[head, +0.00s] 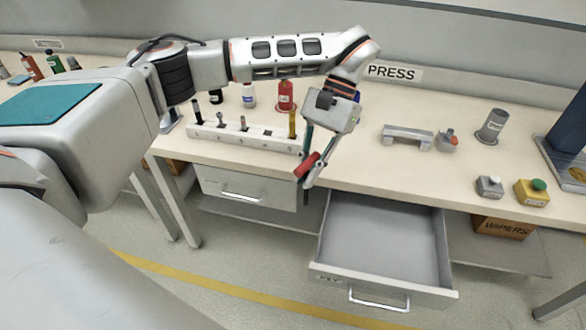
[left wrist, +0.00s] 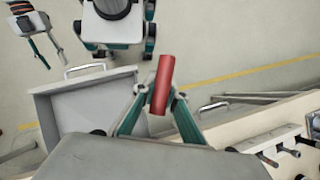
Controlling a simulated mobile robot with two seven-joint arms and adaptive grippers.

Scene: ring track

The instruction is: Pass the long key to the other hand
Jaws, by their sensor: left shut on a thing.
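My left gripper (head: 309,172) is shut on a plain red cylindrical bar, taken to be the long key (head: 308,164), above the bench's front edge by the open drawer. In the left wrist view the bar (left wrist: 161,85) stands lengthwise between the teal fingers, with both ends clear of them. My right gripper (left wrist: 48,52) shows only at the upper left of the left wrist view. Its two teal fingers are apart with nothing seen between them. It is well away from the red bar.
An open, empty drawer (head: 385,240) juts out below the bench (head: 380,172). A white rack (head: 225,134) with several upright pieces stands left of my left gripper. A grey handle-shaped block (head: 407,136) and a yellow box with a green button (head: 533,192) sit to the right.

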